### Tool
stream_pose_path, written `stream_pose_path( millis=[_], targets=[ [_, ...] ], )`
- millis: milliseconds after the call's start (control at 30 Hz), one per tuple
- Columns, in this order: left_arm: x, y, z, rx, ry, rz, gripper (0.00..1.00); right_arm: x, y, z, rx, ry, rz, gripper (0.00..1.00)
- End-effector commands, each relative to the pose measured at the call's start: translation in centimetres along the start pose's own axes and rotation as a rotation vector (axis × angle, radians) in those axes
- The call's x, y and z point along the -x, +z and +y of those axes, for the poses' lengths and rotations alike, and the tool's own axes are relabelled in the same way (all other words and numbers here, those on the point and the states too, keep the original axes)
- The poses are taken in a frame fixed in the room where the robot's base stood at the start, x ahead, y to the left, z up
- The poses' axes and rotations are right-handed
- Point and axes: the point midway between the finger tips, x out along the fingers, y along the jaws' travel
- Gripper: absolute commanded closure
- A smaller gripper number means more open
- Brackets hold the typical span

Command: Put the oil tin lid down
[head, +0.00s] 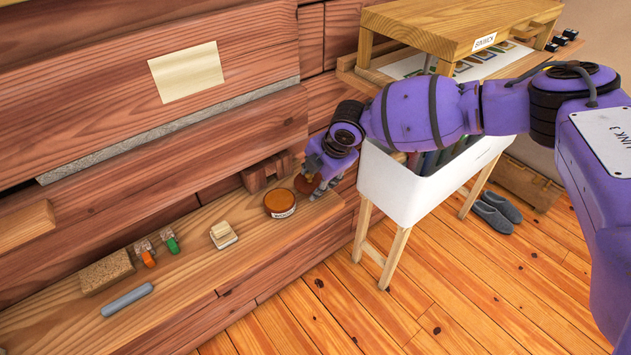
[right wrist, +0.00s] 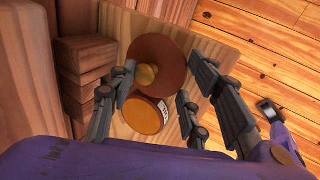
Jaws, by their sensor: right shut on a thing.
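The oil tin lid is a round brown disc (head: 304,184) with a paler knob, clear in the right wrist view (right wrist: 172,52). My right gripper (head: 318,178) is shut on it, with its fingers on either side of the disc in the right wrist view (right wrist: 163,72). The lid is at the right end of the wooden shelf, and I cannot tell whether it touches the wood. The open-looking round tin (head: 280,202), orange-brown on top with a white label, stands just left of the lid; it also shows in the right wrist view (right wrist: 141,114). My left gripper is not in view.
On the shelf (head: 195,262) are stacked wood blocks (head: 267,172) behind the tin, a pale block (head: 223,235), orange and green clips, a cork-like block (head: 106,272) and a grey bar (head: 127,300). A white bin (head: 395,190) stands right of the shelf.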

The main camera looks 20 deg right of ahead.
Motion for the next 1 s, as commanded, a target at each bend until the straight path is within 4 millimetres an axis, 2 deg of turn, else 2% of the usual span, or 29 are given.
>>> stream_pose_path(
  millis=[100, 833, 867, 1000],
  targets=[
    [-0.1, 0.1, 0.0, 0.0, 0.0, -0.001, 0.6, -1.2, 0.0, -0.6, -0.001, 0.0, 0.0, 0.77],
    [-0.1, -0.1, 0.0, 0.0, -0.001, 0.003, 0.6, -2.3, 0.1, -1.1, -0.001, 0.0, -0.001, 0.77],
    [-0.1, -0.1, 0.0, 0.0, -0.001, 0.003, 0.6, -2.4, 0.0, -1.1, -0.001, -0.001, 0.0, 0.53],
    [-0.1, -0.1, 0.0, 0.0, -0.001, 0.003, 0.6, -2.4, 0.0, -1.2, -0.001, -0.003, 0.0, 0.37]
  ],
)
